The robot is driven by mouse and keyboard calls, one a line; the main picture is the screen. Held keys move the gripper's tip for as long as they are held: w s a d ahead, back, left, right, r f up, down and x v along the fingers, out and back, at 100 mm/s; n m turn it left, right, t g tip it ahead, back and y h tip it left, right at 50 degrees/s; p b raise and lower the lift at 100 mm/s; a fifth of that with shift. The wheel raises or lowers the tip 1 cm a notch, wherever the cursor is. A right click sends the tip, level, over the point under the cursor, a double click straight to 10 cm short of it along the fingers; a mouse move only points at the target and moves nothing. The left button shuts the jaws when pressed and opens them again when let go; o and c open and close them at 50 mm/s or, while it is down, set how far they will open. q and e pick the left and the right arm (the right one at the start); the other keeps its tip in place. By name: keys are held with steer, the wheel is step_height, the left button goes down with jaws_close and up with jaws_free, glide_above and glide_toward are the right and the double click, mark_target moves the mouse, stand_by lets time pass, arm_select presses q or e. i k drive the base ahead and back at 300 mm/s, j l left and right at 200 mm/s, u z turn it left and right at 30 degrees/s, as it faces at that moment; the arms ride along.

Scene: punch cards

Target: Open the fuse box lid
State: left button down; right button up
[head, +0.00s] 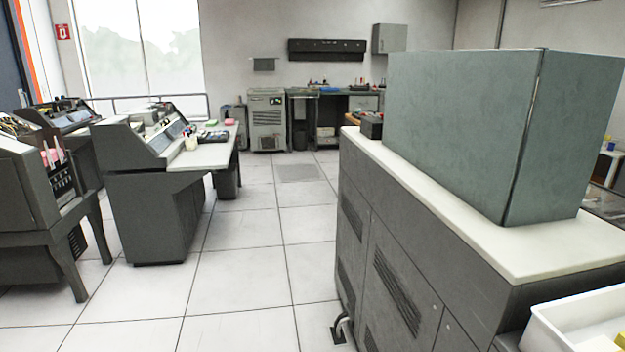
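A small grey wall box (389,38) hangs high on the far wall, right of a dark wall panel. It may be the fuse box, but it is too small to read any label. Its front looks closed, and I cannot make out a handle or hinge. Neither of my grippers shows in the head view.
A long grey cabinet with a white top (440,205) and a large grey-green box (455,125) fill the right side. Consoles (150,205) stand at left. A tiled floor aisle (255,240) is clear between them. A white tray (575,318) is at lower right.

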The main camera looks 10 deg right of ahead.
mark_target(374, 124)
steer(key=i+j+z, duration=0.15)
steer(key=i, duration=0.3)
steer(key=i+j+z, duration=0.1)
steer(key=i+j, duration=0.15)
steer(key=i, duration=0.15)
steer(key=i+j+z, duration=0.15)
steer(key=i+j, duration=0.15)
steer(key=i, duration=0.15)
